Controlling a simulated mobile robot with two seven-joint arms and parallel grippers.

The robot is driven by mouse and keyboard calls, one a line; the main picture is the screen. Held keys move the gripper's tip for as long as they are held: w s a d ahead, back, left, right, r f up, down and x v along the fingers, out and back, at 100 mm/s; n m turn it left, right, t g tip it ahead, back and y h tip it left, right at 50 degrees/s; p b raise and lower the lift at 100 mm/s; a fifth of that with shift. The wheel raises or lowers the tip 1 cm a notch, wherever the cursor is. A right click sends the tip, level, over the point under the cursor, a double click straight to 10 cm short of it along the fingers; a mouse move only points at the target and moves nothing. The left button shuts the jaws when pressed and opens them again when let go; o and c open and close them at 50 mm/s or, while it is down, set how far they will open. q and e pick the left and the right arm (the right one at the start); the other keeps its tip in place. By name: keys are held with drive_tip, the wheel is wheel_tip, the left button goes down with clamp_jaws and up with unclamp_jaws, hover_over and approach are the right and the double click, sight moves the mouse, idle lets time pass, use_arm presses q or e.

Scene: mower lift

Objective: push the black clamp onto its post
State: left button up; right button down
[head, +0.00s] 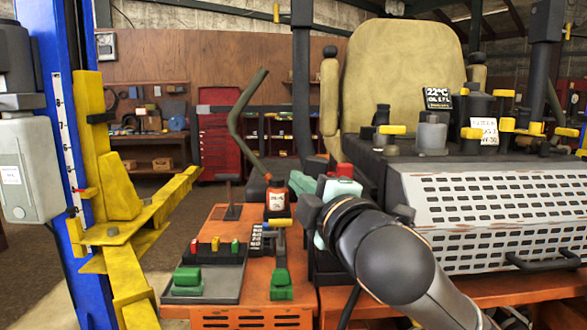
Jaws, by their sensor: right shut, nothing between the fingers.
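My right arm comes in from the bottom right, its dark rounded wrist in front of the machine. My right gripper (318,212) is at the wrist's far end, mostly hidden by it, beside a pale green block (340,190) with a red piece (345,170) on top. The gripper is shut and empty. I cannot pick out the black clamp or its post with certainty; the wrist covers much of that spot. I cannot tell whether the gripper touches anything. My left gripper is not in view.
A grey tray (222,290) with a green piece (187,279) lies on the orange deck (262,318). A green-handled tool (281,275) stands beside it. A yellow lift arm (125,235) on a blue column (60,120) is at left. A tan seat (400,75) and perforated grille (490,225) are right.

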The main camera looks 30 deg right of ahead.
drive_tip(key=w+d+p, duration=0.5)
drive_tip(key=w, duration=0.2)
drive_tip(key=shift+w+d+p, duration=0.25)
drive_tip(key=shift+w+p, duration=0.05)
drive_tip(key=shift+w, duration=0.1)
idle(0.4)
drive_tip(key=shift+f, duration=0.1)
idle(0.3)
